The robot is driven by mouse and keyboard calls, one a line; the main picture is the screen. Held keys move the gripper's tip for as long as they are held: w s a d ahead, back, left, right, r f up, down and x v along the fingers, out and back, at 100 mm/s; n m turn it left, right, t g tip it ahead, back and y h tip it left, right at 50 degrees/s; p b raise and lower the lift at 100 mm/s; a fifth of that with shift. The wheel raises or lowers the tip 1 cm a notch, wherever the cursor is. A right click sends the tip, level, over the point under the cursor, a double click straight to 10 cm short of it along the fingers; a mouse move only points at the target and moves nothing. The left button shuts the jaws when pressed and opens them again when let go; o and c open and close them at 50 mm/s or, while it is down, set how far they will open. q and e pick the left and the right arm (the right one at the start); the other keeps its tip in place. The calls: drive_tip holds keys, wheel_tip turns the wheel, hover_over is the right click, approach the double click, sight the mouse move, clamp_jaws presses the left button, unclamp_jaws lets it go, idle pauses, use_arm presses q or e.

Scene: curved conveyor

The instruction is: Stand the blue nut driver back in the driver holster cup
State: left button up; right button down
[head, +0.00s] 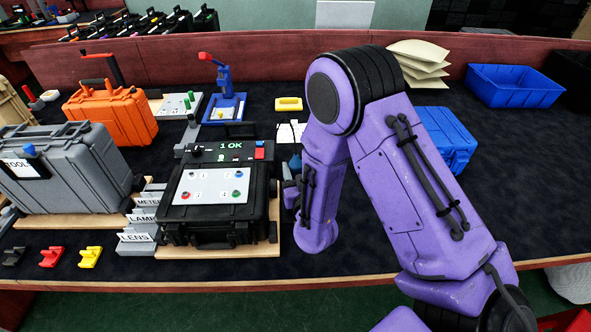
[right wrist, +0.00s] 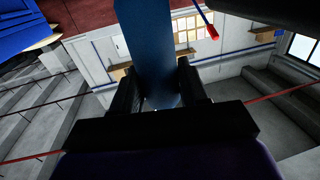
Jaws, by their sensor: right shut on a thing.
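My right gripper (right wrist: 153,88) is shut on a blue, broad handle-like thing (right wrist: 145,45) in the right wrist view, which I take to be the blue nut driver. Its far end runs out of the top of that view. In the head view the right gripper (head: 290,192) is mostly hidden behind my purple forearm, just right of the black case. A dark blue bit (head: 295,162) shows above it, probably the same driver. I cannot make out the driver holster cup for certain; my arm may hide it. My left gripper is not in view.
The black case (head: 212,222) with a 1 OK display stands on a wooden board left of the gripper. A grey TOOL case (head: 70,185) and an orange case (head: 108,120) stand further left. A blue case (head: 447,135) and blue bin (head: 512,90) are right. The front right is clear.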

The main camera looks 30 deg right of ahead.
unclamp_jaws()
drive_tip(key=shift+s+a, duration=0.1)
drive_tip(key=v, duration=1)
drive_tip(key=shift+p, duration=0.45)
drive_tip(key=shift+s, duration=0.1)
